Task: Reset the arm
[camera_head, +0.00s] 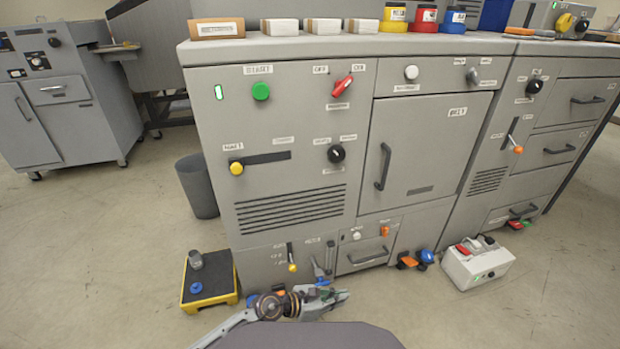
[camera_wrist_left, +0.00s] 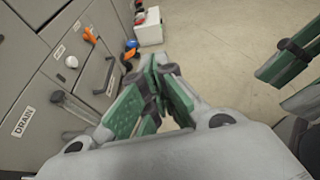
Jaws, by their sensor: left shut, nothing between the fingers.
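My left arm comes in from the lower left in the head view. Its gripper (camera_head: 338,296) is low in front of the grey machine's base, above the floor. In the left wrist view the green-lined fingers of the left gripper (camera_wrist_left: 157,66) meet at their tips, with nothing between them. My right gripper (camera_wrist_left: 286,78) shows at the right edge of the left wrist view, its two green-lined fingers apart and empty. The head view does not show the right gripper.
The grey machine (camera_head: 290,180) with knobs, handles and a lower drawer (camera_head: 362,258) stands close ahead. A yellow-edged step (camera_head: 222,298) is left of the arm, a white box (camera_head: 478,268) right. A grey bin (camera_head: 198,188) stands behind.

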